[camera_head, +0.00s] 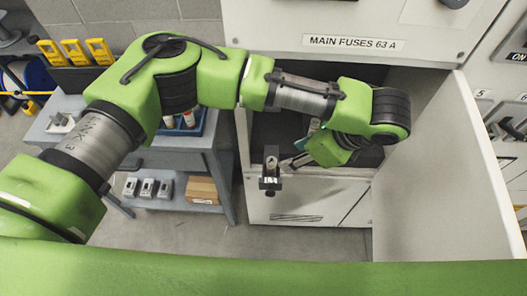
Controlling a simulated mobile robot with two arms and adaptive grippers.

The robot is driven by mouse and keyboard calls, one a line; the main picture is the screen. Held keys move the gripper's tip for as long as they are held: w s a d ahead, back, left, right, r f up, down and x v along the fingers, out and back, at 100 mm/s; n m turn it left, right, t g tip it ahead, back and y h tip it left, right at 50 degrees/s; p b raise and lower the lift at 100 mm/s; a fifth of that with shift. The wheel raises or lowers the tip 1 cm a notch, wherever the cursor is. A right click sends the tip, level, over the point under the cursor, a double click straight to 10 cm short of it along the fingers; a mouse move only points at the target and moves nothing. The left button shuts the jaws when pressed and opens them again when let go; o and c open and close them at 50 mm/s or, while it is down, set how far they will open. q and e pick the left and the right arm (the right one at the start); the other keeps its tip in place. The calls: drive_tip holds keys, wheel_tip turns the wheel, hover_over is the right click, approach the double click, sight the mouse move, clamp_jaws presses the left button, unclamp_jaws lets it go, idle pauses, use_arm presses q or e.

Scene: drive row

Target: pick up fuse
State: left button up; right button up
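The open compartment under the label MAIN FUSES 63 A (353,43) is dark inside. My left arm reaches across its opening from the left. My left gripper (280,167) is at the compartment's front lower edge, small and partly hidden behind my green wrist. A small grey upright piece with a dark block (270,183) shows at its tip. I cannot tell whether this is a fuse or part of the gripper, nor whether the fingers are closed. No fuse is clearly seen in the compartment, as my arm covers much of it. My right gripper is out of view.
An open white door (436,165) stands to the right of the compartment. On the left, a grey shelf cart (150,160) carries a blue tray (207,124) with red-and-white items, several small grey devices (148,187) and a cardboard box (202,190). Grey floor shows in front.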

sight(272, 161)
use_arm(q)
drive_tip(key=p+x, duration=0.1)
drive_tip(key=x, duration=0.6)
drive_tip(key=shift+w+a+f+p, duration=0.1)
drive_tip(key=shift+f+p, duration=0.3)
drive_tip(key=shift+w+a+f, duration=0.15)
drive_tip(key=shift+w+f, duration=0.25)
drive_tip(key=shift+f, duration=0.05)
drive_tip(key=x, duration=0.1)
drive_tip(key=p+x, duration=0.1)
drive_tip(key=x, duration=0.1)
drive_tip(key=p+x, duration=0.1)
drive_tip(key=shift+w+a, duration=0.15)
drive_tip(key=shift+w, duration=0.15)
drive_tip(key=shift+w+f, duration=0.1)
drive_tip(key=shift+f, duration=0.2)
drive_tip(key=c, duration=1)
clamp_jaws()
